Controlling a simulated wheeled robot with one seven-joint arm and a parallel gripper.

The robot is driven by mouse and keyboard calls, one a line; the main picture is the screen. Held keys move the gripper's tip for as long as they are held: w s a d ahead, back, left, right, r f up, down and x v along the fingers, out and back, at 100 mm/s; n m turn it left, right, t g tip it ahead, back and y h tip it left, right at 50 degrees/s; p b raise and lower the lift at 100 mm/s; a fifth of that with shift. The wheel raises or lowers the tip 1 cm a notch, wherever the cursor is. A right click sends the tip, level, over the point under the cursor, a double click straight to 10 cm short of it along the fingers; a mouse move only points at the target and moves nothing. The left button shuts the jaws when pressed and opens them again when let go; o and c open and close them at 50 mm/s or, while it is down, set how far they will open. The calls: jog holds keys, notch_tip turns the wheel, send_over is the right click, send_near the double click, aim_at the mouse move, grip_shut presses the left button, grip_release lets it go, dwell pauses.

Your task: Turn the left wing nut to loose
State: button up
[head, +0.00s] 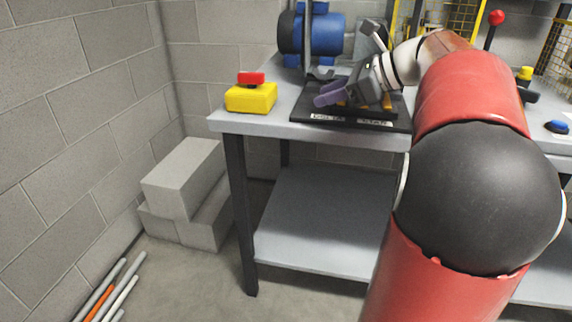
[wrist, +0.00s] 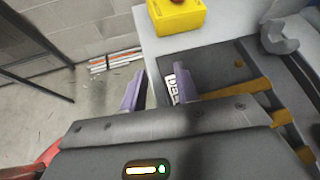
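My gripper (head: 328,94) has purple fingers and is over the front left part of a black base plate (head: 308,113) on the bench. In the wrist view my gripper (wrist: 157,82) is open, with the bench edge and floor showing between its fingers and nothing held. A white label (wrist: 171,88) on the plate is partly covered by the right finger. A grey forked part (wrist: 278,38) stands at the upper right of the wrist view; I cannot tell whether it is a wing nut. No wing nut shows clearly; my gripper and wrist cover much of the plate.
A yellow box with a red button (head: 251,96) sits at the bench's left corner. A blue motor (head: 323,34) stands behind the plate. A red-knobbed lever (head: 496,18) and a blue item (head: 557,127) are to the right. Grey blocks (head: 183,180) stand on the floor left.

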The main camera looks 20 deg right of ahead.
jog(key=s+a+f+n+g+h, duration=0.1)
jog(key=s+a+f+n, duration=0.2)
jog(key=a, duration=0.3)
jog(key=s+a+f+n+g+h, duration=0.2)
jog(key=s+a+f+n, duration=0.2)
jog(key=a+n, duration=0.1)
jog(key=shift+s+a+f+n, duration=0.25)
jog(key=shift+a+f+n, duration=0.1)
jog(key=shift+n, duration=0.15)
